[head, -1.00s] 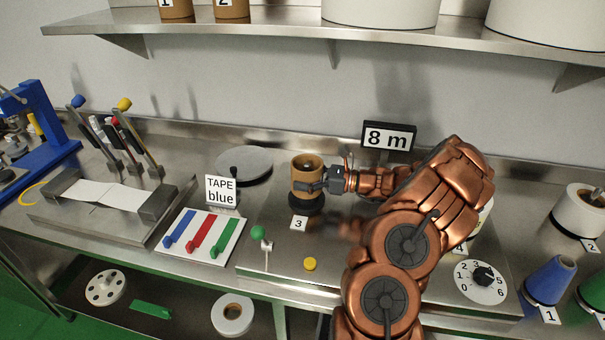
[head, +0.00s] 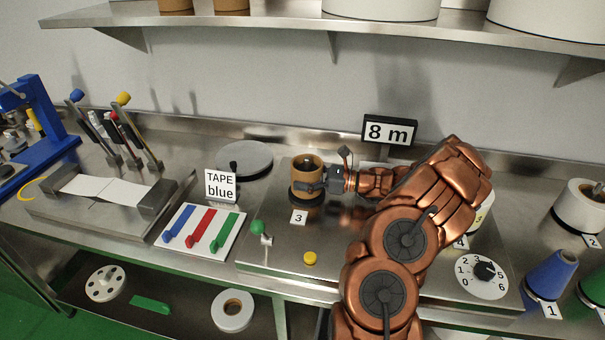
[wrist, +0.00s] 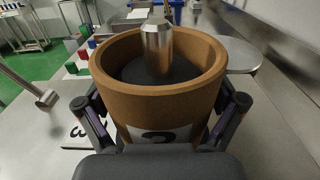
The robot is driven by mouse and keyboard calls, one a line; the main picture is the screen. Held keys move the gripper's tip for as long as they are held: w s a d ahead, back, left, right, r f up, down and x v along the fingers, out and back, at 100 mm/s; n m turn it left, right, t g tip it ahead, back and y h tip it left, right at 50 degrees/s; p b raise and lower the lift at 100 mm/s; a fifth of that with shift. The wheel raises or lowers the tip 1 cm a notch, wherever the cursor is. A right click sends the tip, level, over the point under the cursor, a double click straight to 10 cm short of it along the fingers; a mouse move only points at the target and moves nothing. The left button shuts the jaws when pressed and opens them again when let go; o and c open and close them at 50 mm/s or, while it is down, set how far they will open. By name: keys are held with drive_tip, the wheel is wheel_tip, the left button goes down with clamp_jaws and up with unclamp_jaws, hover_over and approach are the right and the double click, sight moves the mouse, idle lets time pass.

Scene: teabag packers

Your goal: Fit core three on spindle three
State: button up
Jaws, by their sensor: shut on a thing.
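Core three is a brown cardboard tube (head: 307,173), also large in the wrist view (wrist: 180,100) with part of a number label on its near side. It sits upright around spindle three, whose metal tip (wrist: 157,45) stands up inside the tube in the wrist view. A dark round base (head: 306,198) shows under the core, beside the tag "3" (head: 299,217). My gripper (head: 312,187) is shut on the core from the right, with a finger on each side. Whether the core rests fully on the base is hard to tell.
A grey disc (head: 245,160) and the "TAPE blue" sign (head: 220,187) stand to the left. A green-knobbed lever (head: 258,228) and a yellow button (head: 310,258) are in front. The "8 m" display (head: 388,133) stands behind my arm.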

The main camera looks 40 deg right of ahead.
drive_tip(key=shift+f, duration=0.45)
drive_tip(key=o, duration=0.8)
drive_tip(key=shift+r, duration=0.1)
wheel_tip(320, 180, up, 10)
drive_tip(key=shift+f, duration=0.1)
idle(0.4)
